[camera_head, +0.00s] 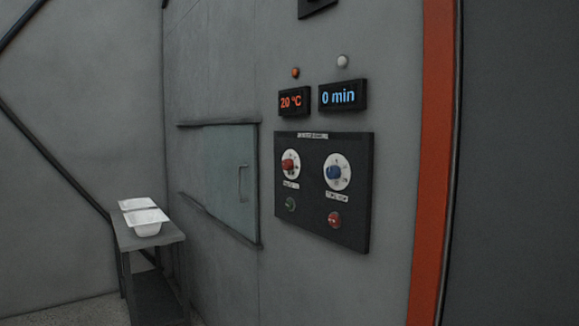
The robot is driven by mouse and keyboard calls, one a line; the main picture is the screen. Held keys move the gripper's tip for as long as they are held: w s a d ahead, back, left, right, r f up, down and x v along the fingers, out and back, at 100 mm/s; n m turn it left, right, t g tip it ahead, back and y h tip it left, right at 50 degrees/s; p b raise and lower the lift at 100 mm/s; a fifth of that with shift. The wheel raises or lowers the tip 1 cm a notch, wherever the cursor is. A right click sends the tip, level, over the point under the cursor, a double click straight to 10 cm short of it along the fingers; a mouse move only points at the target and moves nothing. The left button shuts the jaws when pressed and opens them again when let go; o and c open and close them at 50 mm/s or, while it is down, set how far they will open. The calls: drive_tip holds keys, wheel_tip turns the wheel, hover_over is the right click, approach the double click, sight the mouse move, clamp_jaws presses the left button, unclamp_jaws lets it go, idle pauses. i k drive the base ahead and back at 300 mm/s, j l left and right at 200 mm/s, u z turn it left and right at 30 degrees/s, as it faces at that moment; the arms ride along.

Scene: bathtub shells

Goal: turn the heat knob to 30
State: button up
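The heat knob (288,165) is the red knob on a white round dial, at the upper left of the black control panel (316,223). Its label and dial marks are too small to read. Above it, a display (293,102) reads 20 °C in red. A blue knob (334,172) on a white dial sits to the right of the red one, and the display (342,95) above it reads 0 min. My gripper is not in view.
Below the knobs are a green button (291,204) and a red button (334,220). A sliding glass door (229,181) with a handle is left of the panel. A grey table (163,239) with white tub shells (148,222) stands at the lower left. An orange strip (431,150) is at right.

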sight(288, 164)
drive_tip(key=i+j+z, duration=0.1)
drive_tip(key=i+z, duration=0.15)
drive_tip(key=i, duration=0.25)
drive_tip(key=i+j+z, duration=0.25)
drive_tip(key=i, duration=0.25)
